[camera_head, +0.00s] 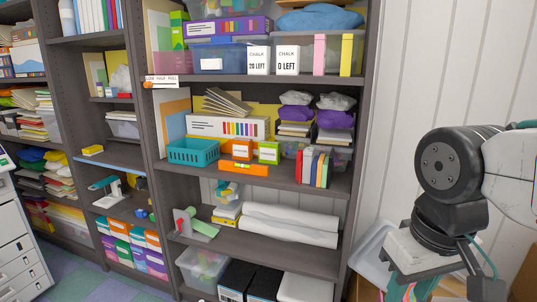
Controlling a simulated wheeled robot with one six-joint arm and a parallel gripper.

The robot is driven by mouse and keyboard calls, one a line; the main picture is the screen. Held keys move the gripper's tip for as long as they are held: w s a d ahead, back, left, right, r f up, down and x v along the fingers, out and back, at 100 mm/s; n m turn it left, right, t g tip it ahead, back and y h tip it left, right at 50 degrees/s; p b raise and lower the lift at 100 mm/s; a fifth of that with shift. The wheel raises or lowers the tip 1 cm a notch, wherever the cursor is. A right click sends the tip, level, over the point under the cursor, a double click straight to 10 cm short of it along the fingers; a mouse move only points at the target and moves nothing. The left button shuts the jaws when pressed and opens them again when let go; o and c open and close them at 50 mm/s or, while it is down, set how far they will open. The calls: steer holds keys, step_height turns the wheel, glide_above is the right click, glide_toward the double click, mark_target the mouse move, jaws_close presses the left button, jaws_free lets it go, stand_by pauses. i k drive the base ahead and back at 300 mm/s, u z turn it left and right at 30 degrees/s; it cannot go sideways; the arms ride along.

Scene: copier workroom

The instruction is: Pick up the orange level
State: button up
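The orange level (243,169) is a long, thin bar with small yellow-green marks near its middle. It lies lengthwise along the front edge of the middle shelf (282,178) of the rack. It sits just in front of an orange box and a green box and looks unobstructed from the front. My arm shows at the right side, well apart from the level. The fingertips of my gripper do not show, so its opening cannot be seen.
White rolls (290,225) lie on the shelf below.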

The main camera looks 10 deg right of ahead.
mark_target(230, 166)
steer(key=u, duration=0.35)
steer(key=i, duration=1.35)
steer(key=z, duration=0.25)
